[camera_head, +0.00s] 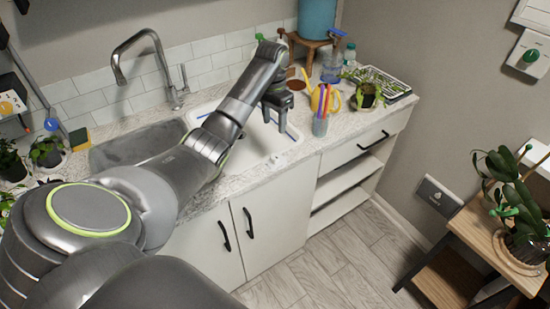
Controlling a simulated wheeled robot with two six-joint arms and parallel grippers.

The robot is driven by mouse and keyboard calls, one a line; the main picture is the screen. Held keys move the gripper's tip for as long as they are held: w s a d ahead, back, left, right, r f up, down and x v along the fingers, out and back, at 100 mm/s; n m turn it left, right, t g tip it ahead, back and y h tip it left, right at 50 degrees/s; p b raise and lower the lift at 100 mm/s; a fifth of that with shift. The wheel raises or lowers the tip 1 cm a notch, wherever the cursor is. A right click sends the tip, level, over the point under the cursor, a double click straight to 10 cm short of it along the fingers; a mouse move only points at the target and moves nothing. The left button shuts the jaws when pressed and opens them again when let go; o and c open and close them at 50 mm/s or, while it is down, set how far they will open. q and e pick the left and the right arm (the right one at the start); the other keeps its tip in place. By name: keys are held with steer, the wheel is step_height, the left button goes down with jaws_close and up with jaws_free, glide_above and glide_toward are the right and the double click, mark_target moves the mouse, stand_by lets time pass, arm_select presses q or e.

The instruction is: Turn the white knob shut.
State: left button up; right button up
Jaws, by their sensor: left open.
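I cannot surely make out the white knob. A grey wall plate (438,197) low on the right wall carries a small pale fitting, too small to identify. A white wall plate (513,49) at the upper right carries a green knob (530,56). My left arm reaches in from the left across the counter. My left gripper (279,112) is open, points down over the white sink basin (262,148), and is far from both wall plates. My right gripper is out of view.
A yellow watering can (322,98), a cup of colored sticks (320,125) and a seedling tray (388,84) stand right of my gripper. A blue barrel (317,17) is on a wooden stand behind. A potted plant sits on a wooden table (475,232). The middle floor is clear.

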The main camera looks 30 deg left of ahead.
mark_target(275, 156)
arm_select(q)
steer(key=f, duration=0.6)
steer(key=f+p, duration=0.1)
steer(key=f, duration=0.6)
steer(key=shift+s+d+f, duration=0.15)
steer(key=shift+d+f, duration=0.05)
steer(key=shift+f, duration=0.05)
steer(key=c, duration=1)
